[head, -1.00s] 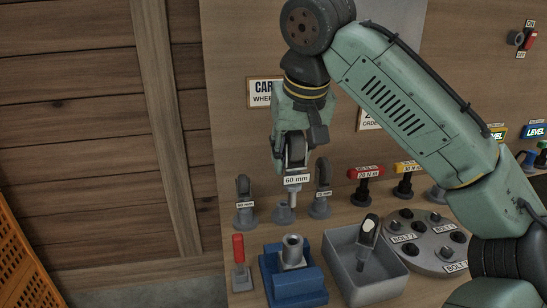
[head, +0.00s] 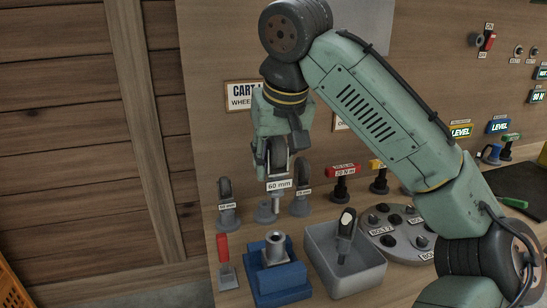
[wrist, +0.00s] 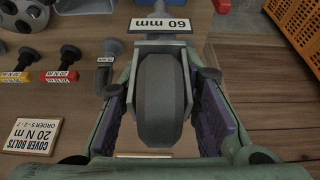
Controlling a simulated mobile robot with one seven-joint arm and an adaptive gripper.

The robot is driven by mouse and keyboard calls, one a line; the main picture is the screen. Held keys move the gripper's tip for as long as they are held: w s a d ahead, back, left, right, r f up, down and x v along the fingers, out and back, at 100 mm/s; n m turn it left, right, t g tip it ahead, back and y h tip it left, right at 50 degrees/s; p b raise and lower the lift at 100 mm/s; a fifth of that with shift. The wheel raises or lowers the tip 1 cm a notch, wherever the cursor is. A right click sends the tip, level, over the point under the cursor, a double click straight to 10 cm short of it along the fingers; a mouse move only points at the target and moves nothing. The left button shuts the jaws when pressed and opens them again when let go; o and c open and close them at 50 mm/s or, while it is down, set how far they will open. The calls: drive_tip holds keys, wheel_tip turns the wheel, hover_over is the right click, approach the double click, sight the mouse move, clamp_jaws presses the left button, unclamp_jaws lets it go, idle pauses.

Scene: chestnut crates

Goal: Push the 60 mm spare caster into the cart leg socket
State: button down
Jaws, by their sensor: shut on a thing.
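The 60 mm caster (head: 277,160) is held upright in my gripper (head: 278,150), wheel up, with its white "60 mm" tag and its metal stem pointing down. In the wrist view its grey wheel (wrist: 160,100) sits between the two fingers (wrist: 160,112). The cart leg socket (head: 275,240) is a grey metal tube standing upright in a blue block (head: 278,285). In the head view the stem's tip appears above the socket, with a gap between them; the depth offset is hard to judge. The socket does not show in the wrist view.
Two other casters stand on holders at left (head: 226,190) and right (head: 302,185), with a grey holder (head: 264,212) between them. A red-handled tool (head: 223,250) stands left of the block. A grey bin (head: 345,285) stands right, beside the bolt disc (head: 385,240).

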sight(279, 183)
drive_tip(key=shift+f+b, duration=1.45)
drive_tip(key=shift+f, duration=0.95)
drive_tip(key=shift+p, duration=0.9)
drive_tip(key=shift+f+b, duration=1.7)
drive_tip(key=shift+f, duration=1.05)
drive_tip(key=c, duration=1.1)
unclamp_jaws()
drive_tip(key=shift+r, duration=0.1)
drive_tip(key=v, duration=1.1)
drive_tip(key=shift+s+r, duration=0.25)
drive_tip(key=shift+r, duration=0.1)
